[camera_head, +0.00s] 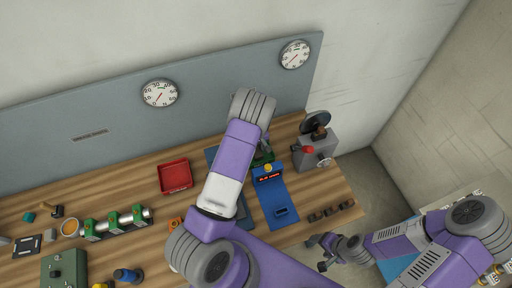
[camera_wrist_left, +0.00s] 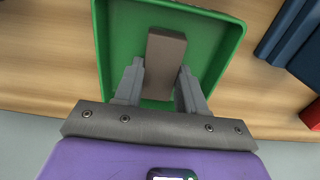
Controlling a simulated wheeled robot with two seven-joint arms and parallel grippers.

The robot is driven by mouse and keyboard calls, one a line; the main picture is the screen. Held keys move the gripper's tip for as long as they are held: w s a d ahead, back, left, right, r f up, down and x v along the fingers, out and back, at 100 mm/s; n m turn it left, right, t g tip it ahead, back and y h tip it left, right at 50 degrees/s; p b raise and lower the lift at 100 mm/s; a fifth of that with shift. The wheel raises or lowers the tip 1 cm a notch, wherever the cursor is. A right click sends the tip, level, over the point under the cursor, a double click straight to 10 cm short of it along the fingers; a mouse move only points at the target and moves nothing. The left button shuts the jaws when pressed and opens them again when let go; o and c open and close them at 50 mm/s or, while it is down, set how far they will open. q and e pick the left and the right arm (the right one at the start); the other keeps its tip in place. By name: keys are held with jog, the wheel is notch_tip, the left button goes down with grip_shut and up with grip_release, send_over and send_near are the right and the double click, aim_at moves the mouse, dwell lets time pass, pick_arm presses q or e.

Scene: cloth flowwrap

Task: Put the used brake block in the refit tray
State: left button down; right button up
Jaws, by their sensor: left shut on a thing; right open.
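My left gripper (camera_wrist_left: 160,82) is shut on a brown-grey brake block (camera_wrist_left: 165,50). The block is inside the outline of a green tray (camera_wrist_left: 120,45) in the left wrist view; I cannot tell whether it touches the tray floor. In the head view the green tray (camera_head: 263,158) shows only in part, since my left arm covers it and the block. My right gripper (camera_head: 321,252) is open and empty at the lower right, off the bench's front edge.
A red tray (camera_head: 175,176) stands left of my left arm. Several dark blocks (camera_head: 331,212) lie at right. A grey machine (camera_head: 314,150) stands behind them.

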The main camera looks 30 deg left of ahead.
pick_arm(q)
jog(key=shift+f, duration=0.15)
jog(key=c, duration=0.7)
grip_release()
jog(key=shift+o, duration=0.2)
notch_tip(320, 180, up, 12)
jog(key=shift+r, duration=0.2)
